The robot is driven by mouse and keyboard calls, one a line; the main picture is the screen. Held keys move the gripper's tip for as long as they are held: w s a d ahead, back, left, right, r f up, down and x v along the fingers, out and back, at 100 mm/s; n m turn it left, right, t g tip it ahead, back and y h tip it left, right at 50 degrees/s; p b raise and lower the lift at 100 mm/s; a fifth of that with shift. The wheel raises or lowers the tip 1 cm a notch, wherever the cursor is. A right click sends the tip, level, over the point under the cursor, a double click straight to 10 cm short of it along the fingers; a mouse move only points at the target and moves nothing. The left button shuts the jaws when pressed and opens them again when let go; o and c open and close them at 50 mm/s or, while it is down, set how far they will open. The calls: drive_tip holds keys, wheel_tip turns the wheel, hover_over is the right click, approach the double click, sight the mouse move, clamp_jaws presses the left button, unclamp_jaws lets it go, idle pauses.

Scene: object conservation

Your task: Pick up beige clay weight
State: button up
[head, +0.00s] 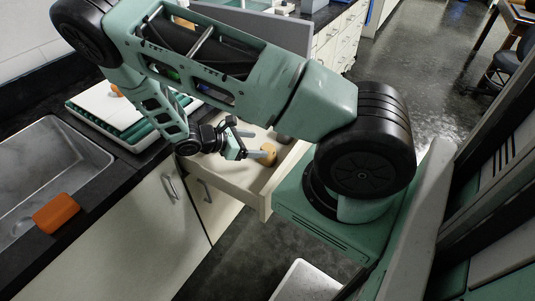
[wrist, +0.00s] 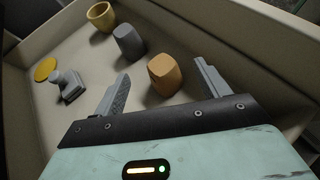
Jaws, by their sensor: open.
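A tan, barrel-shaped clay weight (wrist: 165,74) stands upright in the open drawer; it is the likeliest beige weight. It also shows in the head view (head: 268,153). My gripper (wrist: 161,68) is open, with one finger on each side of this weight in the wrist view. I see no clear contact, and the height of the fingers over the drawer floor is hard to tell. In the head view my gripper (head: 258,143) reaches into the drawer.
The drawer (head: 240,184) is pulled out under the dark counter. A grey weight (wrist: 129,42), a hollow yellowish cup (wrist: 101,16) and a grey piece with a yellow disc (wrist: 69,84) stand in it. An orange block (head: 56,213) lies by the sink (head: 60,165).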

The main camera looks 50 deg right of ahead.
sight(272, 150)
wheel_tip(272, 150, down, 3)
drive_tip(key=shift+r, duration=0.2)
drive_tip(key=shift+p+x, duration=0.3)
drive_tip(key=shift+x, duration=0.7)
drive_tip(key=p+x, duration=0.1)
drive_tip(key=x, duration=0.4)
drive_tip(key=shift+s+d, duration=0.15)
drive_tip(key=shift+d, duration=0.05)
drive_tip(key=c, duration=1.1)
